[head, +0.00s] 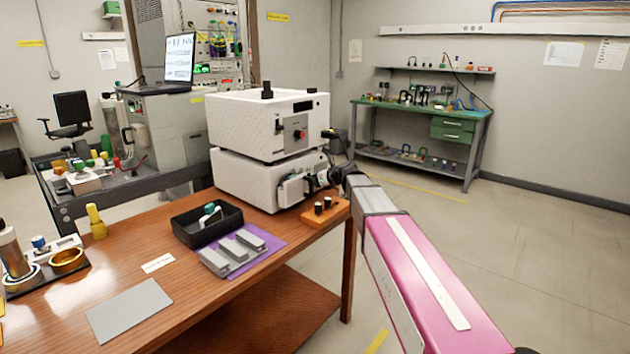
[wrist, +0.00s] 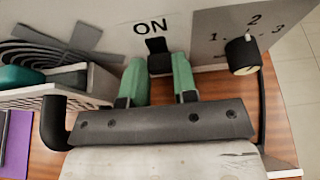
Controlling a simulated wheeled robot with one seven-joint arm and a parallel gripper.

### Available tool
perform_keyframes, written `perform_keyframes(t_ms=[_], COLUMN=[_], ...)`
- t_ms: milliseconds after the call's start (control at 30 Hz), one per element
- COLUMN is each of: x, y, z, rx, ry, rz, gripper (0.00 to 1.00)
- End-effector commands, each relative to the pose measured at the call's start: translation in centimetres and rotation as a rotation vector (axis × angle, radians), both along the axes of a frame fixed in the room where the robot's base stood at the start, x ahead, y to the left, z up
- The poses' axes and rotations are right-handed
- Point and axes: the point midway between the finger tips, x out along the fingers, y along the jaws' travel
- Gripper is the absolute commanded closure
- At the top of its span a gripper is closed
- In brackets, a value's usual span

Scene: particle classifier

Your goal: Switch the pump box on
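Two white boxes are stacked at the right end of the wooden table, an upper box (head: 262,118) and a lower box (head: 243,181). My gripper (head: 296,190) is at the front of the lower one. In the wrist view my gripper (wrist: 159,70) has two green fingers standing apart. A small black switch (wrist: 157,46) under the letters ON sits on the white face, just beyond and between the fingertips. I cannot tell if they touch it. A black knob (wrist: 241,56) by the numbers 1, 2, 3 is to its right.
A black bin (head: 186,228) and a purple mat (head: 262,255) with grey blocks lie left of my gripper. An orange block (head: 325,213) with black knobs is at the table's right edge. A green workbench (head: 440,112) stands behind, with open floor before it.

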Motion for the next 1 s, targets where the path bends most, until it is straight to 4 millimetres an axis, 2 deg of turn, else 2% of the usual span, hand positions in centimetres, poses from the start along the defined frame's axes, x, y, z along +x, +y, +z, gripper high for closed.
perform_keyframes(t_ms=[133, 333, 600, 633, 700, 1000], x=[0.0, 0.0, 0.0, 0.0, 0.0, -0.1], y=[0.0, 0.0, 0.0, 0.0, 0.0, -0.1], z=[0.6, 2.5, 2.7, 2.8, 2.7, 2.7], rx=[-0.001, 0.000, 0.003, 0.003, 0.003, 0.001], ry=[-0.001, -0.001, -0.001, -0.001, -0.001, -0.001], rz=[0.000, 0.001, 0.000, 0.000, 0.000, 0.000], gripper=[1.00, 1.00, 1.00, 0.67, 0.47, 0.47])
